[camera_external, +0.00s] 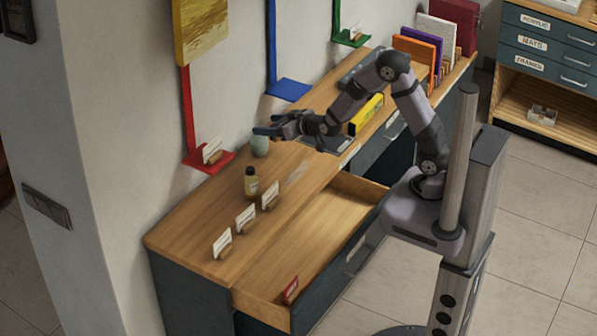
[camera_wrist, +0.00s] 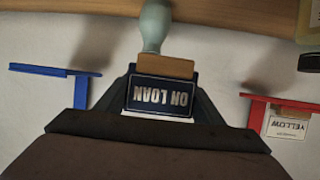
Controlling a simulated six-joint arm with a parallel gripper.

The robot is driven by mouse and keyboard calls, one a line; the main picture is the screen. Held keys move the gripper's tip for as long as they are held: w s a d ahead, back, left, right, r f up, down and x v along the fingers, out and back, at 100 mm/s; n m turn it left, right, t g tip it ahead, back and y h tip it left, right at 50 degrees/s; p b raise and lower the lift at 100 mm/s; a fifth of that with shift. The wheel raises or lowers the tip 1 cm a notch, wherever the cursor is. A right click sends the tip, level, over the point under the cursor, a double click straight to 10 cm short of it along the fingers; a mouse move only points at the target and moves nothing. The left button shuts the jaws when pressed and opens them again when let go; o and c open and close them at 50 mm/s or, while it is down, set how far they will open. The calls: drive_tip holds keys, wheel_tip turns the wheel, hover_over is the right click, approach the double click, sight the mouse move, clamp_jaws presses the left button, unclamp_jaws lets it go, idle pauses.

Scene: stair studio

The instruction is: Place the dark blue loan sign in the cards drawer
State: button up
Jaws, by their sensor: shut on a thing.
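The dark blue loan sign (camera_wrist: 160,97), reading ON LOAN upside down with a wooden foot (camera_wrist: 165,67), sits between the fingers of my gripper (camera_wrist: 162,80) in the wrist view. In the external view my gripper (camera_external: 275,130) is shut on it above the wooden counter, near a pale green vase (camera_external: 260,146). The sign is small there and its lettering cannot be read. An open wooden drawer (camera_external: 325,222) at the counter's front left has a red card (camera_external: 291,289) standing at its near end; I cannot read a cards label on it.
A yellowish bottle (camera_external: 251,182) and several white cards (camera_external: 245,217) on wooden feet stand on the counter (camera_external: 180,230) beside the open drawer. Red (camera_external: 208,160) and blue (camera_external: 288,89) wall shelves stick out behind. Most of the drawer floor is clear.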

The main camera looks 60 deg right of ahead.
sight(269, 168)
drive_tip(key=shift+s+a+f+n+y, duration=0.15)
drive_tip(key=shift+a+f+n+y, duration=0.2)
drive_tip(key=shift+a+f, duration=0.15)
drive_tip(key=shift+s+a+f+n+y, duration=0.15)
drive_tip(key=shift+a+f+n+y, duration=0.1)
drive_tip(key=shift+a+f+y, duration=0.25)
drive_tip(key=shift+f+p, duration=0.35)
drive_tip(key=shift+f, duration=4.5)
drive_tip(key=shift+f, duration=0.15)
drive_tip(key=o, duration=1)
